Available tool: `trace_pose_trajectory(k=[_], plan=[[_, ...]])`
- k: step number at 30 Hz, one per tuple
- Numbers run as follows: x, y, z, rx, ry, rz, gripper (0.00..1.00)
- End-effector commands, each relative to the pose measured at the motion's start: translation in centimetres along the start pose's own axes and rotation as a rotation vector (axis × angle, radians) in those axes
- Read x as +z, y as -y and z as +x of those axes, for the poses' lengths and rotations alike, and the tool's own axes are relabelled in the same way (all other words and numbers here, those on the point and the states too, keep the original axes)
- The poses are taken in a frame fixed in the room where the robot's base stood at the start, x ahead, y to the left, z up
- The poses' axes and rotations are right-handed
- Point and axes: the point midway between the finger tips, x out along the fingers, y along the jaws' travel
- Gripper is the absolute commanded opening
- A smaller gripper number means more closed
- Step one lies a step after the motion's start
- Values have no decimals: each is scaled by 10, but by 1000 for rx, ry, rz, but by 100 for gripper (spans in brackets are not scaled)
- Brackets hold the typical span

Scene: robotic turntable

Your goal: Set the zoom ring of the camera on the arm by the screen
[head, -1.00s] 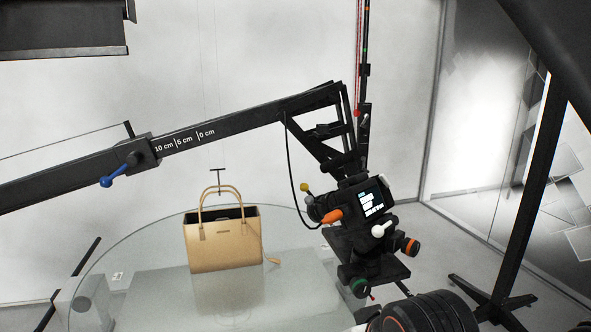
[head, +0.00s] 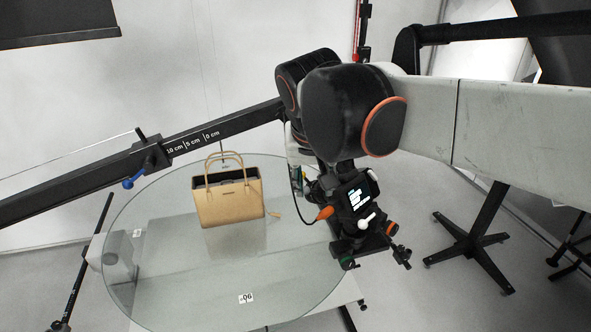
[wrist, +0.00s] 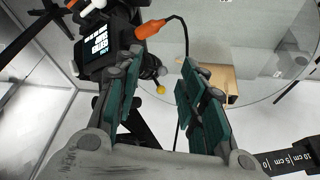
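The camera (head: 352,198) with a small lit screen hangs at the end of a black boom arm (head: 90,182) marked in centimetres. It has an orange handle (head: 325,213) and a white-tipped lever. In the wrist view the camera (wrist: 100,45) is at upper left, with its orange handle (wrist: 150,28) and a yellow knob (wrist: 160,90). My gripper (wrist: 157,102) has its green-padded fingers apart with nothing held between them. The yellow knob shows in the gap, apparently beyond the fingers. I cannot pick out the zoom ring; in the head view my arm covers part of the camera.
A tan handbag (head: 230,201) stands on a round glass turntable (head: 175,275) left of the camera. A dark cable hangs beside the camera. A black stand (head: 480,235) is on the floor at right. A dark panel (head: 55,22) hangs at upper left.

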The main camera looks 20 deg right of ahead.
Motion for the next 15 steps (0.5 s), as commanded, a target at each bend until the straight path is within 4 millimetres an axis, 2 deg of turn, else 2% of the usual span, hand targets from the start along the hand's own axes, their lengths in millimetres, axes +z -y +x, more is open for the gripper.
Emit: trace_pose_trajectory(k=[1, 6, 10, 15], plan=[[-15, 10, 0, 23, 10, 18, 37], [-48, 31, 1, 106, 34, 92, 37], [-63, 41, 2, 144, 39, 128, 37], [-68, 44, 6, 161, 40, 145, 37]])
